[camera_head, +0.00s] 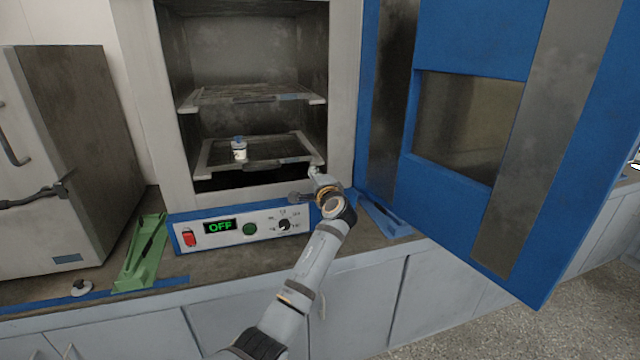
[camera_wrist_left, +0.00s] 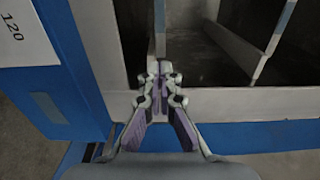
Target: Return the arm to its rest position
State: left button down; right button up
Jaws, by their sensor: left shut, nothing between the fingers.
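My left arm (camera_head: 305,270) reaches in from the bottom of the head view. Its gripper (camera_head: 312,188) is in front of the lower right corner of the open oven cabinet (camera_head: 345,90), above the control panel. In the left wrist view, the gripper (camera_wrist_left: 161,72) has its fingers together with nothing between them, over the cabinet's pale front frame (camera_wrist_left: 245,103). Whether the fingers touch the frame cannot be told. My right gripper is in neither view.
The blue door (camera_head: 480,40) stands wide open at the right. A white jar with a blue lid (camera_head: 239,149) stands on the lower shelf (camera_head: 285,150). The control panel display (camera_head: 220,226) reads OFF. A green holder (camera_head: 142,255) and a grey box (camera_head: 85,120) are at the left.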

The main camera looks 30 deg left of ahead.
pick_arm(q)
jog(key=shift+v, duration=2.4)
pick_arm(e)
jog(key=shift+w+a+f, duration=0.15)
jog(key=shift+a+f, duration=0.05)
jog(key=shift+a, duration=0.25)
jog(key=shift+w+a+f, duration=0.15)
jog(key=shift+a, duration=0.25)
